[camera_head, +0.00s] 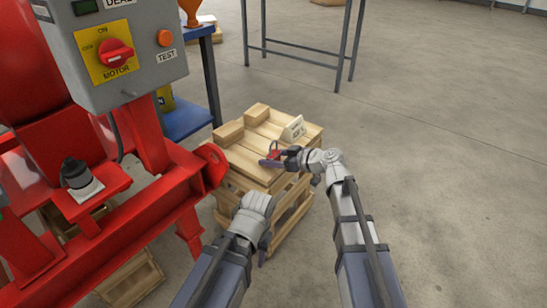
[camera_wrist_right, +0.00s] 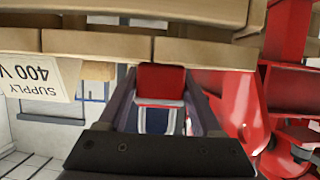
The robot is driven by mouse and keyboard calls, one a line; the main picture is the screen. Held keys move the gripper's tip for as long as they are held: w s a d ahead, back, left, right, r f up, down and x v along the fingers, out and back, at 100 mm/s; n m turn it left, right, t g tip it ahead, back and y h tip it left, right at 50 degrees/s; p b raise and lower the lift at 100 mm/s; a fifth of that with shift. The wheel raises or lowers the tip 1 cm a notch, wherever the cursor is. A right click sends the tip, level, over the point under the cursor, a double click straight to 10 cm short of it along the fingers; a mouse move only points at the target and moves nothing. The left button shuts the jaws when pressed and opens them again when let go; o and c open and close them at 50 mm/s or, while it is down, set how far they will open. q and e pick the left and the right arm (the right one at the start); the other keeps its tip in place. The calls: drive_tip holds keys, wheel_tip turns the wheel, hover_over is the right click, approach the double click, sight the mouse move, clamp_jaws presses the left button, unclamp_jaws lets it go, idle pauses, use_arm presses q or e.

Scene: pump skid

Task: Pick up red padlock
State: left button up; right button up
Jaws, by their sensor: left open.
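The red padlock (camera_head: 275,149) is at the top of the wooden crate (camera_head: 246,163), near its front right part. My right gripper (camera_head: 272,159) is at the padlock and partly covers it. In the right wrist view, the padlock's red body (camera_wrist_right: 161,82) lies between the two fingertips. Whether the fingers press on it is not clear. My left gripper (camera_head: 264,250) is open and empty, low in front of the crate.
A small supply sign (camera_head: 293,128) stands on the crate behind the padlock; it also shows in the right wrist view (camera_wrist_right: 42,80). The red skid frame (camera_head: 150,215) and grey control box (camera_head: 118,50) are at left. A blue table (camera_head: 187,120) stands behind. Floor at right is clear.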

sight(272, 152)
clamp_jaws()
idle(0.3)
drive_tip(key=shift+r, duration=0.15)
wheel_tip(272, 152, up, 10)
drive_tip(key=p, duration=1)
